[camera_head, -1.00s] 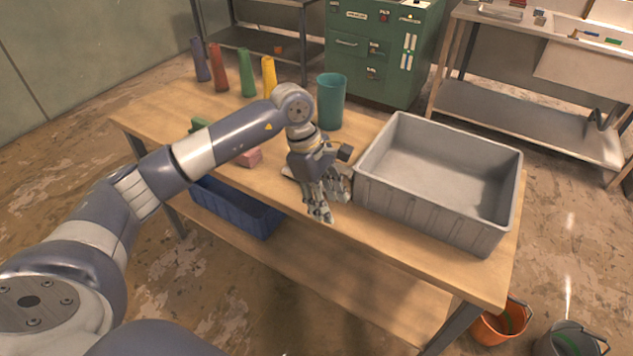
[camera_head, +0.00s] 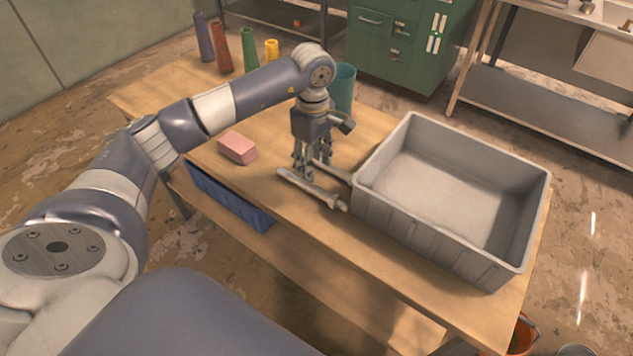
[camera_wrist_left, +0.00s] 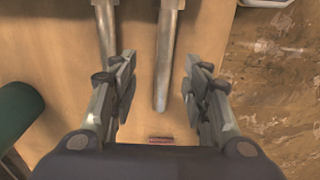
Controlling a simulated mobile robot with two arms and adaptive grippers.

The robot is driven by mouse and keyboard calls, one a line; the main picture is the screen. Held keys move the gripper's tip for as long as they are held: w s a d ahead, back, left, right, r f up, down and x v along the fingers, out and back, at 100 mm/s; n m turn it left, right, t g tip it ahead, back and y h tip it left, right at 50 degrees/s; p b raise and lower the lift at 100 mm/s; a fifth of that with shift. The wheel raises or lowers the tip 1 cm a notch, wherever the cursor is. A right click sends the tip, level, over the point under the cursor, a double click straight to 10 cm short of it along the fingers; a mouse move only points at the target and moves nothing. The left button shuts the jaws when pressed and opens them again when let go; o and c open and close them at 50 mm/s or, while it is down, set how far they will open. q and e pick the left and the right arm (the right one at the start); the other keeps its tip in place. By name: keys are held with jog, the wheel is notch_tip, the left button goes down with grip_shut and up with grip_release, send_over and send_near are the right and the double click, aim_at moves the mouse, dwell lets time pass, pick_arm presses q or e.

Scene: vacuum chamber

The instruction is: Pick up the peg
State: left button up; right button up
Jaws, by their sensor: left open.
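A light grey peg (camera_head: 322,193) lies on the table's near side, left of the grey bin. A second grey bar-like piece (camera_head: 337,174) lies behind it, partly hidden by my gripper. My left gripper (camera_head: 311,172) points down above the near peg, fingers apart and empty. In the left wrist view, the near peg (camera_wrist_left: 168,55) runs between the two open fingers (camera_wrist_left: 160,95), its rounded end around fingertip level. The second piece (camera_wrist_left: 106,30) passes at the left finger. I cannot tell how high the fingertips are above the table. My right gripper is out of view.
The grey bin (camera_head: 395,213) stands close on the right. A pink block (camera_head: 237,148) lies to the left. A teal cup (camera_head: 346,85) stands behind my gripper. Several coloured cones, including a red one (camera_head: 221,48), stand at the back left. The wooden table's front right (camera_head: 365,260) is clear.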

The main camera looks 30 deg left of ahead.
aim_at(312, 186)
pick_arm(q)
jog(key=shift+s+f, duration=0.2)
jog(key=shift+f, duration=0.45)
jog(key=shift+s+f, duration=0.2)
jog(key=shift+f, duration=0.4)
jog(key=shift+f+p, duration=0.35)
notch_tip(312, 186, down, 4)
jog(key=shift+r+p, duration=0.25)
jog(key=shift+p, duration=0.4)
jog(key=shift+f, duration=0.6)
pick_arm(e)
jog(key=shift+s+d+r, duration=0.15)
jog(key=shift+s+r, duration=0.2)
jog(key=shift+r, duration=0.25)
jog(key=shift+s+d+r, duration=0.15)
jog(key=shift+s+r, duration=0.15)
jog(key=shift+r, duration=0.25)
pick_arm(q)
grip_shut()
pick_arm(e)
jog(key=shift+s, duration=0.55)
